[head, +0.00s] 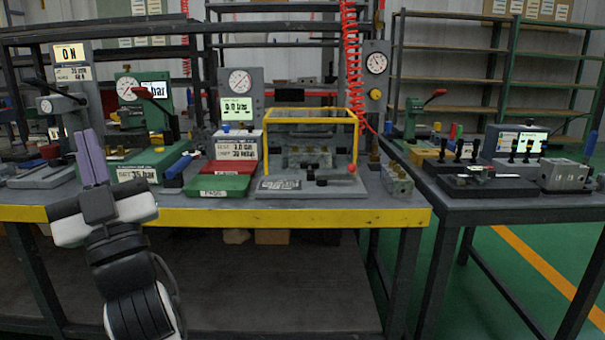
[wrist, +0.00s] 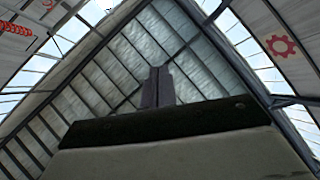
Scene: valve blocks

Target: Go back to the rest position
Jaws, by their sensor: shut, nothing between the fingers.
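My gripper (head: 92,158) is at the left of the head view, in front of the bench's yellow front edge. Its two purple-grey fingers point up and are together, with nothing between them. In the wrist view the shut fingers (wrist: 157,88) point toward the roof and hold nothing. The gripper is apart from the things on the bench, though it covers part of the left side of the bench in the head view.
The bench (head: 300,217) carries a green press (head: 158,105), a green tray (head: 220,186) and a yellow-framed test stand (head: 310,118). A second table (head: 480,204) with lever blocks stands right. A red coiled hose (head: 351,60) hangs above. Shelves (head: 480,60) stand behind.

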